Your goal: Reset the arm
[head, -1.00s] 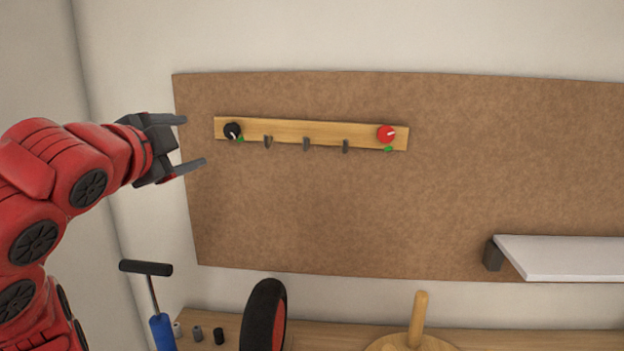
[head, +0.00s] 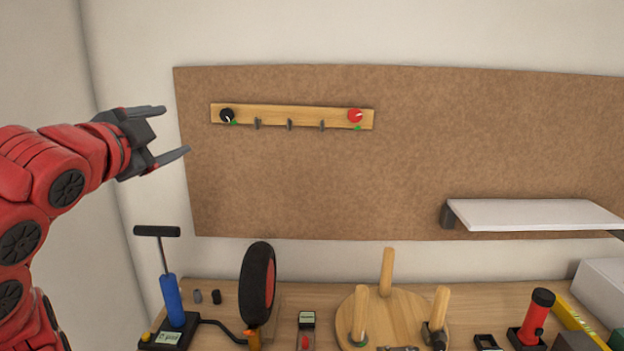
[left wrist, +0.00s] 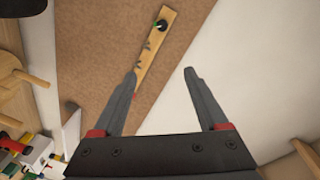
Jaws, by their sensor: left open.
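My left arm comes in from the left in the head view. Its left gripper (head: 176,131) is open and empty, in front of the left edge of the brown board (head: 300,190). A wooden rail (head: 290,116) with a black knob (head: 227,115), a red knob (head: 355,115) and small hooks is fixed on the board, right of the gripper and apart from it. The left wrist view shows the open fingers (left wrist: 160,88) with nothing between them and the rail (left wrist: 158,50) beyond, partly hidden by one finger. My right gripper is in neither view.
Below the board is a wooden bench (head: 215,325). It carries a blue pump (head: 170,300), a black and red wheel (head: 258,285), a round wooden stand with pegs (head: 400,310) and a red-black tool (head: 535,318). A white shelf (head: 535,214) juts out at right. The space before the board is clear.

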